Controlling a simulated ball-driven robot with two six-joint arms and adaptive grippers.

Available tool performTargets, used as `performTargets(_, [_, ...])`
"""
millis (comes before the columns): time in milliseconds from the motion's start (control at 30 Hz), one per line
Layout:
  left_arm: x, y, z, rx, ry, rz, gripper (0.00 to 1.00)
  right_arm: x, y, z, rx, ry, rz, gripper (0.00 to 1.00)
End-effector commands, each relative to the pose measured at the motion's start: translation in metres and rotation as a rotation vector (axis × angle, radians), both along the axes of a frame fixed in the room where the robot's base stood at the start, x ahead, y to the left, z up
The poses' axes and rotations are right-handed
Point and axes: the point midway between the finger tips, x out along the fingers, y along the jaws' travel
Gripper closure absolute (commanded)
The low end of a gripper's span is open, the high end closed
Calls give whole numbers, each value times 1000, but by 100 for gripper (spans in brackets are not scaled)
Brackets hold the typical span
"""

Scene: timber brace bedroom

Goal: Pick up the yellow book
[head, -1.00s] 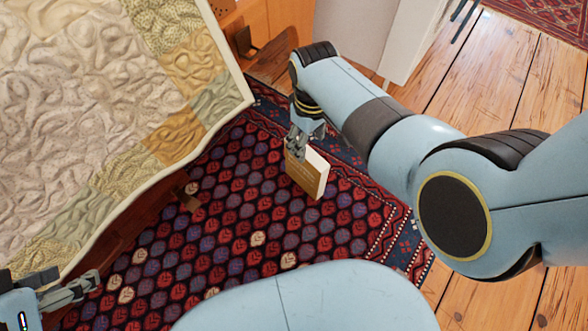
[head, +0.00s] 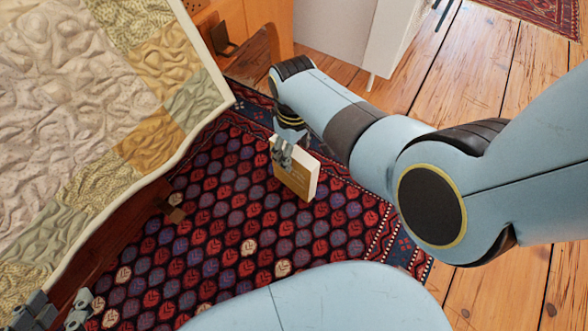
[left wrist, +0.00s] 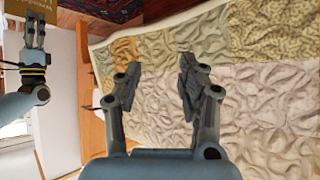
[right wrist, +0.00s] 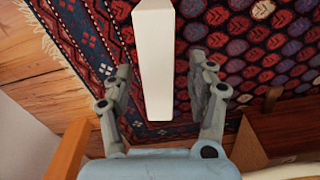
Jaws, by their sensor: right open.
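The yellow book (head: 293,182) has a mustard cover and white page edges, and stands upright on the patterned rug. My right gripper (head: 283,152) is at its upper edge, open. In the right wrist view, the white edge of the book (right wrist: 153,60) lies between the two open fingers (right wrist: 162,95), with a gap on each side. My left gripper (head: 58,312) is at the lower left of the head view. In the left wrist view its fingers (left wrist: 155,80) are wide apart and empty, with the quilt behind. Part of the book's cover (left wrist: 40,12) shows there at the top left.
A bed with a patchwork quilt (head: 90,110) fills the left side, its wooden frame beside the rug. The rug (head: 240,220) is clear around the book. A white furniture piece (head: 345,35) stands at the back, with bare floorboards to the right.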

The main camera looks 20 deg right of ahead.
Motion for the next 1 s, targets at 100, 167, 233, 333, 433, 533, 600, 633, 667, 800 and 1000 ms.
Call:
performTargets(100, [-10, -2, -9, -4, -66, -7, 60, -1, -1, -13, -1, 5, 0, 42])
performTargets(167, [-15, -3, -10, -6, -107, -11, 60, -1, -1, -18, 0, 6, 0, 42])
performTargets(233, [5, -4, 7, -6, -179, -18, 60, 0, -1, -17, 0, 4, 0, 42])
performTargets(333, [23, -6, 24, -6, -264, -27, 60, 1, -1, -20, 0, 3, 0, 42])
performTargets(433, [39, -8, 43, -5, -353, -37, 60, 1, -1, -23, 0, 3, 0, 42])
performTargets(533, [54, -10, 62, -6, -443, -47, 60, 2, -1, -27, 0, 4, 0, 42])
performTargets(600, [63, -11, 76, -6, -507, -54, 60, 2, -1, -30, 0, 4, 0, 42])
performTargets(633, [67, -12, 82, -6, -534, -57, 60, 2, -1, -31, 0, 4, 0, 42])
performTargets(667, [71, -13, 89, -6, -561, -60, 60, 2, -1, -32, 0, 4, 0, 42])
performTargets(800, [86, -16, 119, -7, -688, -75, 60, 2, -1, -38, 0, 4, 0, 42])
performTargets(1000, [99, -21, 161, -6, -867, -97, 60, 2, -1, -46, 0, 4, 0, 42])
